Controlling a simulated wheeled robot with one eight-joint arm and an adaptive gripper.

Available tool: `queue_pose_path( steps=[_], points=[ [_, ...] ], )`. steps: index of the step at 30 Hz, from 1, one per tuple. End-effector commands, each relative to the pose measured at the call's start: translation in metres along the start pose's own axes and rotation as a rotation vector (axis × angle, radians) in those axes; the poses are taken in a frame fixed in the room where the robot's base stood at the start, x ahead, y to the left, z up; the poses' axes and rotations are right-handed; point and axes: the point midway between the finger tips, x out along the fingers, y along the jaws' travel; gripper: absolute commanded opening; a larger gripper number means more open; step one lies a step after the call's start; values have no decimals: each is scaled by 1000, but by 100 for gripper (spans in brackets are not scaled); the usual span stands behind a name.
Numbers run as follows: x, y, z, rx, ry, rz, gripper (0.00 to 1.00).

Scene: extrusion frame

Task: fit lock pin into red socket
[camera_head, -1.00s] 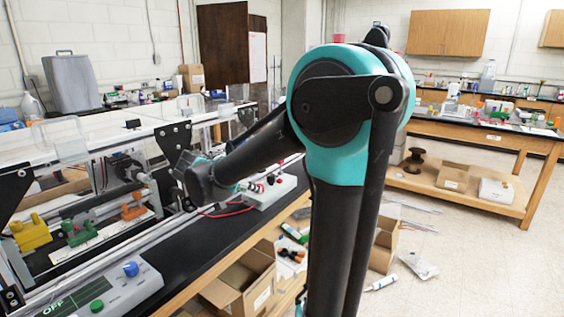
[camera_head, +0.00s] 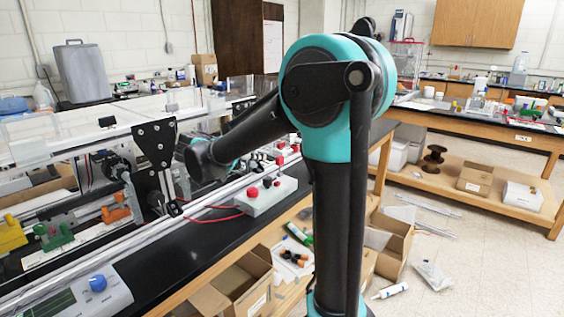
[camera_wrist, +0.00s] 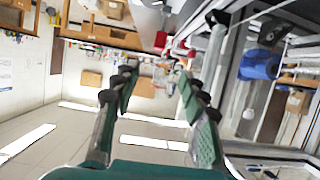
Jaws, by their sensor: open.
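My gripper (camera_wrist: 158,88) is open and empty in the wrist view, its two dark green padded fingers wide apart. In the head view my forearm reaches over the bench, and the gripper itself is hidden behind it. I cannot make out the lock pin or a red socket for certain. Orange (camera_head: 116,209), green (camera_head: 53,236) and yellow (camera_head: 11,234) blocks sit on the frame's rail at the left. A red part (camera_wrist: 180,47) shows beyond the fingers in the wrist view; I cannot tell what it is.
A pale box (camera_head: 266,196) with red and black knobs lies on the black bench (camera_head: 205,241). A black bracket (camera_head: 154,150) rises close to my forearm. A control panel (camera_head: 88,300) is at the front left. Cardboard boxes (camera_head: 240,290) stand below. A blue object (camera_wrist: 258,63) shows in the wrist view.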

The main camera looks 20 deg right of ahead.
Motion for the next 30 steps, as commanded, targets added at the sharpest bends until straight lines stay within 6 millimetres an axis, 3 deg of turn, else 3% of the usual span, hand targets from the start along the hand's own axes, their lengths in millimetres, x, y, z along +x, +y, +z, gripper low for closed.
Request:
queue_pose_path(
  steps=[12, 23, 30],
  points=[
    [81, 1, 0, 1, 0, 4, 43],
    [105, 1, -1, 1, 0, 1, 43],
    [138, 2, -2, 1, -1, 3, 43]
  ],
)
